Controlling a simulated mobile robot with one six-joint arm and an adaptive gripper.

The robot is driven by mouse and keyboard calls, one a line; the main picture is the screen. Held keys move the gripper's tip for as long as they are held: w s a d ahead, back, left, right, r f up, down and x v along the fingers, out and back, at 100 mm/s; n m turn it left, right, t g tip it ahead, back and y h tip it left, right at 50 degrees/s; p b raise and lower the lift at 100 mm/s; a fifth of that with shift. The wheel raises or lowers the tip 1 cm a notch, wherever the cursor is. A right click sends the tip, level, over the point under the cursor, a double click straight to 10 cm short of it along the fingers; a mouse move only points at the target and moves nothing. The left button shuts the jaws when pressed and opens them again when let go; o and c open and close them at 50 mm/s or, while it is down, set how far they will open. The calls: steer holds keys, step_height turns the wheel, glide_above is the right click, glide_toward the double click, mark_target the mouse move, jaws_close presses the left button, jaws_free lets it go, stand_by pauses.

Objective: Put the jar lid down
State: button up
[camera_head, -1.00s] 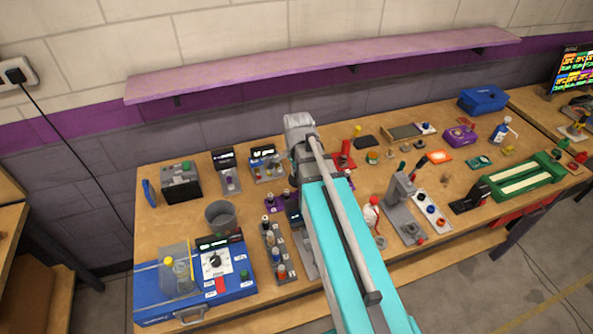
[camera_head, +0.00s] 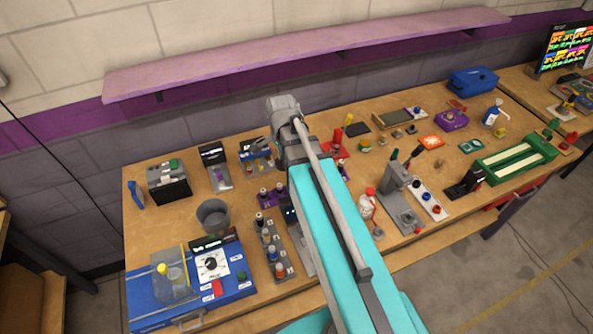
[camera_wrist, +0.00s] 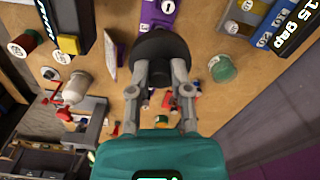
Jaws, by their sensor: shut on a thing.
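The jar lid (camera_wrist: 160,52) is a dark, round piece at the upper middle of the wrist view. My gripper (camera_wrist: 161,68) is shut on it, with one grey finger on each side. The lid is held over the wooden bench; the gap beneath it cannot be judged. In the head view my arm reaches over the middle of the bench, and its wrist hides the lid. A small green-topped pot (camera_wrist: 222,68) stands right of the lid in the wrist view.
The wooden bench (camera_head: 330,215) is crowded. A grey bin (camera_head: 213,214) and a blue case (camera_head: 190,290) stand at left, a row of small bottles (camera_head: 272,252) near the arm. A white bottle with red (camera_wrist: 75,88) stands left of my gripper. A purple shelf (camera_head: 300,50) runs above.

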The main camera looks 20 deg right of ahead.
steer(key=s+d+f+b, duration=0.2)
steer(key=s+d, duration=0.3)
steer(key=d, duration=0.3)
steer(key=shift+s+d+f+b, duration=0.15)
steer(key=shift+s+f+b, duration=0.1)
steer(key=shift+f+b, duration=0.05)
steer(key=w+f+b, duration=0.3)
steer(key=w, duration=0.1)
steer(key=w+f+b, duration=0.3)
steer(key=w, duration=0.1)
steer(key=w+f+b, duration=0.3)
steer(key=w, duration=0.2)
steer(key=shift+w, duration=0.1)
steer(key=shift+f, duration=0.1)
stand_by(0.4)
steer(key=shift+w+f+b, duration=0.4)
steer(key=shift+f+b, duration=0.05)
steer(key=shift+b, duration=0.1)
steer(key=shift+f+b, duration=1.45)
steer(key=shift+f, duration=0.1)
